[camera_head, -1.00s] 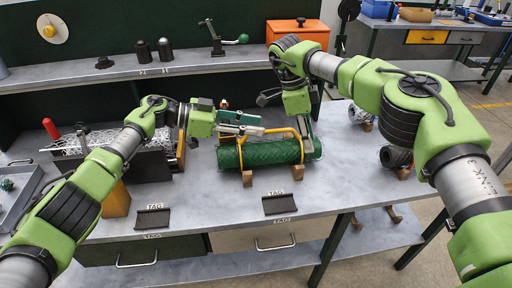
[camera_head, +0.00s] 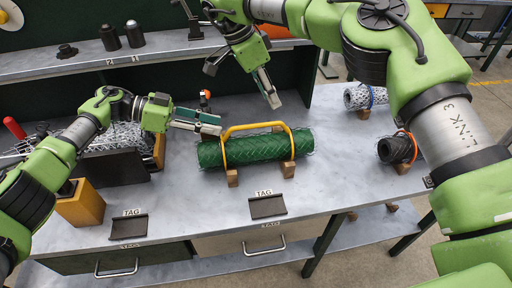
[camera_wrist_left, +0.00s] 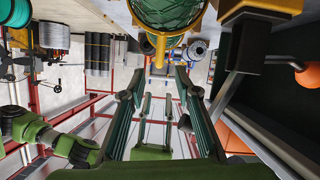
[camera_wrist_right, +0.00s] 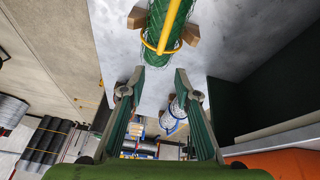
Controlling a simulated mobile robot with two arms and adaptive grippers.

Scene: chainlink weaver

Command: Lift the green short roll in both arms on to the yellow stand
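The green short roll (camera_head: 270,147) lies on wooden blocks mid-bench, with a yellow handle frame (camera_head: 256,127) arching over it. Its mesh shows at the top of the left wrist view (camera_wrist_left: 170,12) and right wrist view (camera_wrist_right: 165,20). My left gripper (camera_head: 214,125) is open and empty, just above and behind the roll's left end. My right gripper (camera_head: 272,100) is open and empty, above and behind the roll's right half, pointing down. Neither appears to touch it. A yellow block (camera_head: 80,205) stands at the left; I cannot tell whether it is the yellow stand.
A grey mesh roll (camera_head: 118,138) lies behind black plates at the left. A white mesh roll (camera_head: 366,97) and a dark roll (camera_head: 397,149) rest on blocks at the right. Black tag holders (camera_head: 268,206) sit along the front.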

